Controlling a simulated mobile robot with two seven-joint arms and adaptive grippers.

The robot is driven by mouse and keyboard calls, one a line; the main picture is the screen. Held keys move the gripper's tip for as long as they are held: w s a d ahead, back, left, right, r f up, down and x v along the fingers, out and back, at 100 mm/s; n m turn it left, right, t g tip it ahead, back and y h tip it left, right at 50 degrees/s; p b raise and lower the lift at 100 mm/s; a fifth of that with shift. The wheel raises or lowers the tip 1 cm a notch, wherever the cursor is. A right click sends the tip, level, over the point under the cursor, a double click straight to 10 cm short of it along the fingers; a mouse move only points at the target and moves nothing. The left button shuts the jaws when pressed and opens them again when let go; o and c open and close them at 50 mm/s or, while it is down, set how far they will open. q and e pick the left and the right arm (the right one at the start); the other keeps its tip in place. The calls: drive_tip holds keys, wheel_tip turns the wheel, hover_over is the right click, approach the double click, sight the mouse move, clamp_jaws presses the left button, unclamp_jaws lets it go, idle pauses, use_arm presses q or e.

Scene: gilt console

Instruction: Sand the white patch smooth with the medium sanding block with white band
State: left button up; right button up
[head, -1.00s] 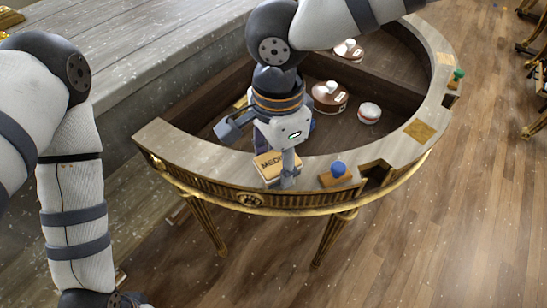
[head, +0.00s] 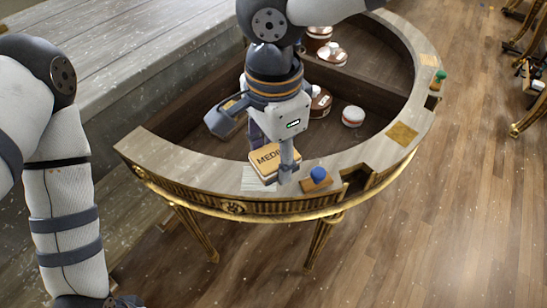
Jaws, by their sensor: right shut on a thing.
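My right gripper (head: 264,148) is over the front rim of the half-round console. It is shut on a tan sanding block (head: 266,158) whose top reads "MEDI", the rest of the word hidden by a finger. The white patch (head: 257,181) is a pale area on the rim, just in front of and below the block. Part of the patch is hidden by the block, and I cannot tell whether they touch. My left arm hangs down the left side, and its gripper is out of the picture.
A small wooden block with a blue knob (head: 318,175) stands on the rim right of my gripper, beside a notch. A tan square (head: 402,134) and a green-topped item (head: 438,79) lie further right. Round lidded containers (head: 353,116) stand inside the console (head: 140,146).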

sight(254, 169)
drive_tip(key=shift+r, duration=2.15)
drive_tip(key=shift+a, duration=0.1)
drive_tip(key=shift+w+a+f, duration=0.1)
drive_tip(key=shift+a, duration=0.9)
drive_tip(key=shift+a+f+b, duration=0.1)
drive_tip(key=shift+a+f, duration=0.1)
drive_tip(key=shift+f, duration=0.75)
drive_tip(key=shift+a+f+b, duration=0.1)
drive_tip(key=shift+a+f, duration=0.05)
drive_tip(key=shift+f, duration=0.8)
drive_tip(key=shift+a+f+b, duration=0.1)
drive_tip(key=shift+a+f, duration=0.1)
drive_tip(key=shift+f, duration=0.75)
drive_tip(key=shift+f, duration=0.95)
